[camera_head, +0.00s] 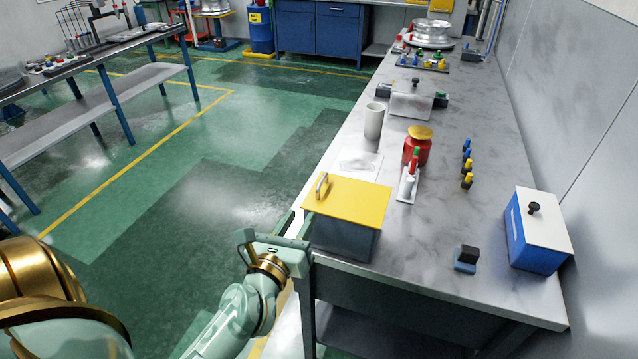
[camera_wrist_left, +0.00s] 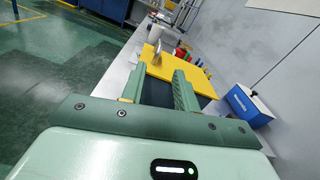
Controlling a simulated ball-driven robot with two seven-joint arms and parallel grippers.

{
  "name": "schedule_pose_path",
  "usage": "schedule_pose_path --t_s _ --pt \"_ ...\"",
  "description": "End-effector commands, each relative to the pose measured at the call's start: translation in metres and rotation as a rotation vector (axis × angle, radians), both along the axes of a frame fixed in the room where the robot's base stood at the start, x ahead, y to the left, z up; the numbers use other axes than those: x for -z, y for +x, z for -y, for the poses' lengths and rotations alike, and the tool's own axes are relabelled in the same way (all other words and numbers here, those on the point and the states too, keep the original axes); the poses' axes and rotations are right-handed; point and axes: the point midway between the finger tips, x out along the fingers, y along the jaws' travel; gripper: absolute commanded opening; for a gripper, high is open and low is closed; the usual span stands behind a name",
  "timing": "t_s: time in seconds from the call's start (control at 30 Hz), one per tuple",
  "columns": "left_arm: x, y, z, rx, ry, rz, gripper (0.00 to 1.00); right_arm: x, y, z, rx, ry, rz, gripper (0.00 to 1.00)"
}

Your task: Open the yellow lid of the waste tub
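The waste tub (camera_head: 342,238) is a grey box near the front left edge of the bench. Its yellow lid (camera_head: 350,203) lies flat and closed on top, with a pale arched handle (camera_head: 321,186) at its left side. The lid also shows in the left wrist view (camera_wrist_left: 172,66), with the handle (camera_wrist_left: 158,50) near its far left side. My left gripper (camera_head: 297,226) is beside the tub's left side, by the bench edge, below the handle. In the left wrist view its fingers (camera_wrist_left: 157,80) are apart with nothing gripped between them. My right gripper is out of view.
A blue box with a white lid (camera_head: 541,232) stands at the right. Open floor lies left of the bench.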

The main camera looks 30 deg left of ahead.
Motion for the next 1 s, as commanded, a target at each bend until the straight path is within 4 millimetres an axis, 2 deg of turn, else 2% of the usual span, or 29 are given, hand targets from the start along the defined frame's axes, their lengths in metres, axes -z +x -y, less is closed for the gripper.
schedule_pose_path --t_s 0.03,0.2,0.43,0.6,0.9,0.93,1.0 --pt "-0.004 0.014 -0.003 0.001 0.004 0.004 0.31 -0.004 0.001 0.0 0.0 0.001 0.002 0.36" --pt "-0.002 0.057 -0.014 0.0 0.004 0.003 0.31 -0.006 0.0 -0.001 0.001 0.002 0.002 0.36" --pt "0.0 0.101 -0.024 0.0 0.005 0.0 0.31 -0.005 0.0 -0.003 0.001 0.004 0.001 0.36" --pt "0.0 0.116 -0.027 0.0 0.005 -0.001 0.31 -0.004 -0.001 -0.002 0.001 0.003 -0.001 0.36" --pt "0.0 0.118 -0.028 0.001 0.006 -0.001 0.31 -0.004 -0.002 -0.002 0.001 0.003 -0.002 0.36" --pt "0.0 0.118 -0.028 0.001 0.006 -0.001 0.25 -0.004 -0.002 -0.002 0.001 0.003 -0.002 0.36" --pt "0.0 0.118 -0.028 0.001 0.006 -0.001 0.06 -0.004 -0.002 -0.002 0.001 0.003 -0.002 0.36"
